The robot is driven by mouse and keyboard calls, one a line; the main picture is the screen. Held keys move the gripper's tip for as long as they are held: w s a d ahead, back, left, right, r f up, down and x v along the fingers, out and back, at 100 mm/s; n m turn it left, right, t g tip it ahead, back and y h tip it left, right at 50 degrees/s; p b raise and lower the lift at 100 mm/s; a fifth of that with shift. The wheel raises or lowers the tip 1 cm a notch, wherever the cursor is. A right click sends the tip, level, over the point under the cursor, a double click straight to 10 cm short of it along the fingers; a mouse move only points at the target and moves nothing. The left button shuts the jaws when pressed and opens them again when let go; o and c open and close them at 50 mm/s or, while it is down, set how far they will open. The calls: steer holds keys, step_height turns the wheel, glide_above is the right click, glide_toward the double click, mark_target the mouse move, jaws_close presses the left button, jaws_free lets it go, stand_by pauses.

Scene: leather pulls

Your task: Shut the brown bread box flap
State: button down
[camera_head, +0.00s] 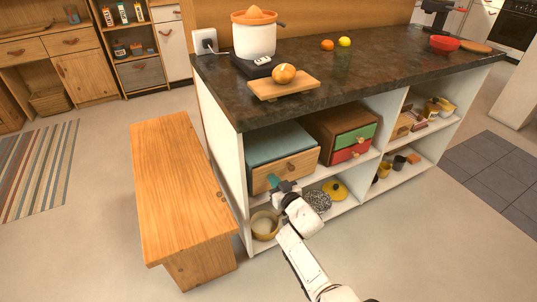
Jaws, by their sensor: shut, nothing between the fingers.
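A box with a blue-grey top and a light brown wooden front (287,171) sits on the upper shelf at the left end of the counter unit. A small pull (291,166) shows on that front. The front looks upright, but I cannot tell whether it is fully shut. My gripper hides a small part of the front's lower edge.
A brown box with green and red drawers (356,142) stands to the right. A wooden bench (180,185) stands close on the left. A pot (265,224) and a yellow lid (335,189) are on the lower shelf. Floor is free at the right front.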

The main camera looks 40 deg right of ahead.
steer(key=f+p+v, duration=0.1)
steer(key=p+v, duration=0.3)
steer(key=v, duration=0.7)
steer(key=shift+s+f, duration=0.35)
steer(key=shift+a, duration=0.15)
steer(key=s+a+r+n+g+y+p, duration=0.1)
steer(key=s+a+r+g+p, duration=0.2)
steer(key=s, duration=0.6)
steer(key=s+a+r+n+g+y+p, duration=0.1)
steer(key=s+a+r+g+p, duration=0.2)
steer(key=s+a+r+g, duration=0.3)
steer(key=s+a+r+g+y+p, duration=0.2)
steer(key=s+a+r+g, duration=0.3)
steer(key=s, duration=0.6)
steer(key=shift+s+a+n+g+p, duration=0.3)
steer(key=shift+s+a+n+p, duration=0.1)
steer(key=shift+a+p, duration=0.15)
